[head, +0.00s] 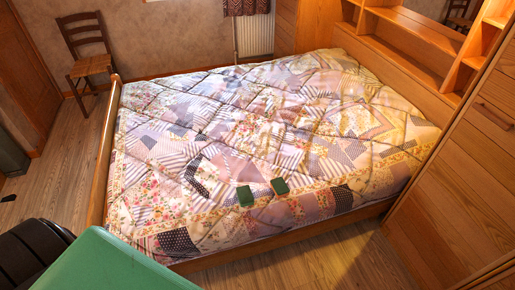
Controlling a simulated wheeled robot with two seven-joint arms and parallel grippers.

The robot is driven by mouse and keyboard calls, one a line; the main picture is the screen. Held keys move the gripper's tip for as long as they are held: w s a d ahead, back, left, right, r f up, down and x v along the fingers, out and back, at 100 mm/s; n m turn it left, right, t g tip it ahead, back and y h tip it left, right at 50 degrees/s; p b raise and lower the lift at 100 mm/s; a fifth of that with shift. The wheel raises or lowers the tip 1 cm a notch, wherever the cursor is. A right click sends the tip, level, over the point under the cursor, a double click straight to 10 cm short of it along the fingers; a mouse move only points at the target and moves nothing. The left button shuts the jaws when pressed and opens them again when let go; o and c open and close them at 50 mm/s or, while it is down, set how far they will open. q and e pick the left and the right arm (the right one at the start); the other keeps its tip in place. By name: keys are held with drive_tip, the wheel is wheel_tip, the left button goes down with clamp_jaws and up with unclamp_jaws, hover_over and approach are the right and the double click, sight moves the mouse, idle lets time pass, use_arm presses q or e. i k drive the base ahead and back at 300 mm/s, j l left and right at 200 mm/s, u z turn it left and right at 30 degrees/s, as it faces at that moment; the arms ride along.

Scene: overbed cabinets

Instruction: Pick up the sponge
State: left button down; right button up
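Two small dark green blocks lie on the patchwork quilt near the bed's front edge, a short gap apart. The left block (244,196) looks a little larger and more upright in the picture. The right block (279,186) lies slightly farther back and is turned at an angle. Either could be the sponge; I cannot tell which from this view. Neither of my grippers can be made out in the head view, and nothing touches the blocks.
The bed (104,150) fills the middle, with wooden shelving and cabinets (455,185) on the right. A large green surface (112,268) and dark rounded shapes (35,250) fill the lower left, very close. A wooden chair (88,62) stands far left. Floor shows in front of the bed.

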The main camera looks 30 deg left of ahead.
sight(245, 195)
drive_tip(key=u, duration=0.95)
drive_tip(key=z, duration=1.15)
drive_tip(key=u, duration=1.15)
drive_tip(key=i+l+u, duration=0.35)
drive_tip(key=l+u, duration=0.15)
drive_tip(key=i+l+u, duration=0.1)
drive_tip(key=l+u, duration=0.15)
drive_tip(key=i+l+u, duration=0.1)
drive_tip(key=l+u, duration=0.15)
drive_tip(key=l, duration=0.2)
